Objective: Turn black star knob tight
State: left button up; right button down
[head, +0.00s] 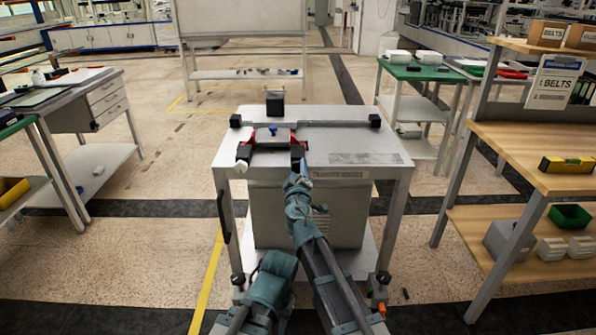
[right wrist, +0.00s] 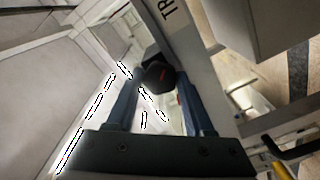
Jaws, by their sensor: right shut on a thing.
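The black star knob (right wrist: 157,76) shows in the right wrist view between the fingertips of my right gripper (right wrist: 158,84). In the head view my right gripper (head: 301,178) reaches the front edge of the grey cart (head: 370,150), at the right front of a red carriage (head: 270,145). The knob is largely hidden there by the gripper. My left gripper is not in view.
A blue knob (head: 273,130) sits on top of the carriage. A black block (head: 275,104) stands behind it, and a rail (head: 335,123) runs across the cart. The right part of the cart top is clear. A wooden bench (head: 535,150) stands at the right.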

jog(key=m, duration=0.3)
jog(key=shift+s+m, duration=0.1)
jog(key=shift+m, duration=2)
jog(key=shift+c, duration=1.4)
grip_release()
jog(key=shift+s, duration=0.1)
